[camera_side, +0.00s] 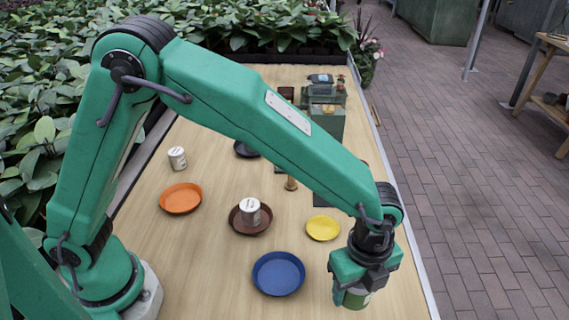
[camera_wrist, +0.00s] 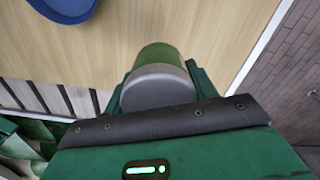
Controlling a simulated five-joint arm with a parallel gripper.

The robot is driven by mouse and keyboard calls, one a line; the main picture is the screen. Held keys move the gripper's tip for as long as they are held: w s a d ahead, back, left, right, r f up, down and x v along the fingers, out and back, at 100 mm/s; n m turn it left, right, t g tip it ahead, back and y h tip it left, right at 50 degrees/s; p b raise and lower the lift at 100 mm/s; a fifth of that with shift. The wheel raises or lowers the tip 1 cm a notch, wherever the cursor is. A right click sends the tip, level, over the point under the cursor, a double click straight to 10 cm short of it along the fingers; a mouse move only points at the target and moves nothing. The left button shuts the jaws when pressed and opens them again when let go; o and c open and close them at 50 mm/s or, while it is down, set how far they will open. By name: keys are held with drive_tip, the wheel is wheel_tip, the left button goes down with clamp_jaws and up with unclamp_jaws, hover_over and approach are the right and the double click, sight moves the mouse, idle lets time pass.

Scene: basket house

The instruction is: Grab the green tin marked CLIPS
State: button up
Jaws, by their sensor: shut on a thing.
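A green tin (camera_side: 356,298) with a grey lid is in my gripper (camera_side: 352,288) near the right edge of the table. In the wrist view the tin (camera_wrist: 160,58) sits between the two fingers of my gripper (camera_wrist: 160,75), its grey lid toward the camera. The fingers are shut on its sides. No CLIPS marking can be read on it in either view. I cannot tell whether the tin touches the table.
A blue dish (camera_side: 278,273) lies left of my gripper, with a yellow dish (camera_side: 323,228) behind. A white tin (camera_side: 250,207) stands in a brown dish (camera_side: 236,222). An orange dish (camera_side: 181,199) and another white tin (camera_side: 177,158) are farther left. The table's right edge is close.

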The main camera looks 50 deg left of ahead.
drive_tip(key=s+d+r, duration=0.2)
drive_tip(key=s+r, duration=0.2)
drive_tip(key=s, duration=0.3)
drive_tip(key=shift+d+r, duration=0.2)
drive_tip(key=shift+d, duration=0.05)
idle(0.3)
